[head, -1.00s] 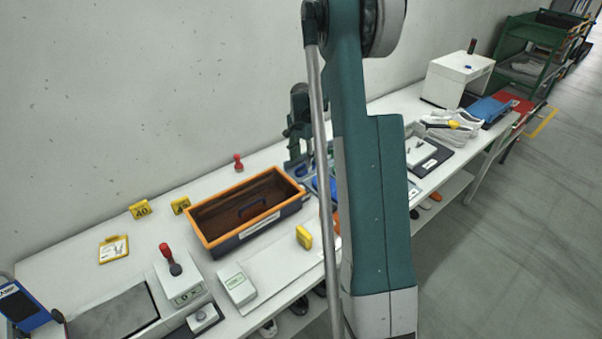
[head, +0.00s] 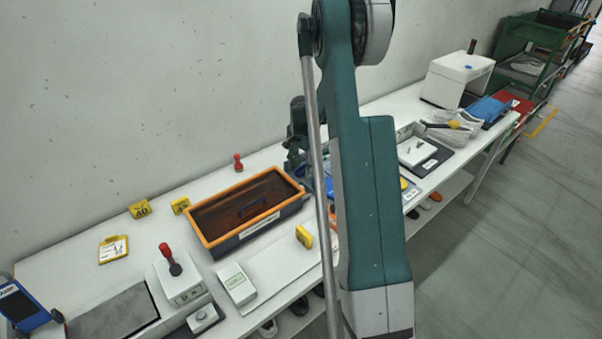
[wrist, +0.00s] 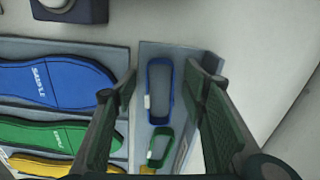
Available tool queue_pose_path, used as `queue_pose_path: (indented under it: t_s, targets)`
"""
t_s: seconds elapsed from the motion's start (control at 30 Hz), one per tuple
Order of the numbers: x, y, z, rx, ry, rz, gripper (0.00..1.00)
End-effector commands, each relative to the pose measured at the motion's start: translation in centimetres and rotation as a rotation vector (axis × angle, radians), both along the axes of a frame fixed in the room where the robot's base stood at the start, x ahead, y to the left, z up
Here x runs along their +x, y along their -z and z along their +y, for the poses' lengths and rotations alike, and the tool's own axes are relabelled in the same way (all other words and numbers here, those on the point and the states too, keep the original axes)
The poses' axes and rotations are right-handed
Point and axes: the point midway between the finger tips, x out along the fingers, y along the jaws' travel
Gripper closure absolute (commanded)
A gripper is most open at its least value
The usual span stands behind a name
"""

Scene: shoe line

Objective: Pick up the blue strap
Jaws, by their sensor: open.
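The blue strap (wrist: 151,72) shows in the wrist view as a blue loop with a small white piece on its left side. It lies in a narrow grey tray (wrist: 205,58), above a green strap (wrist: 151,154). My gripper (wrist: 163,82) is open and empty, one finger on either side of the blue strap in the picture. I cannot tell whether the fingers touch the tray. In the head view my arm hides the strap area and my fingertips.
Beside the tray in the wrist view lie blue (wrist: 60,82), green (wrist: 50,136) and yellow (wrist: 30,165) soles. A dark block (wrist: 75,8) stands at the top. In the head view, an orange-rimmed crate (head: 215,246) is left of my arm.

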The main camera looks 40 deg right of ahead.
Motion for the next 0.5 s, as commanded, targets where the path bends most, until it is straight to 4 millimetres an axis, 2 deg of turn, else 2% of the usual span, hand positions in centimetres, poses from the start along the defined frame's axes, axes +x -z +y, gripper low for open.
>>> queue_pose_path:
  t_s: [0.23, 0.43, 0.5]
  targets:
    - [0.00, -0.01, 0.01, 0.000, 0.000, 0.000, 0.57]
    - [0.00, -0.01, 0.00, 0.000, 0.000, 0.000, 0.84]
    - [0.00, -0.01, 0.00, 0.000, 0.000, 0.000, 0.87]
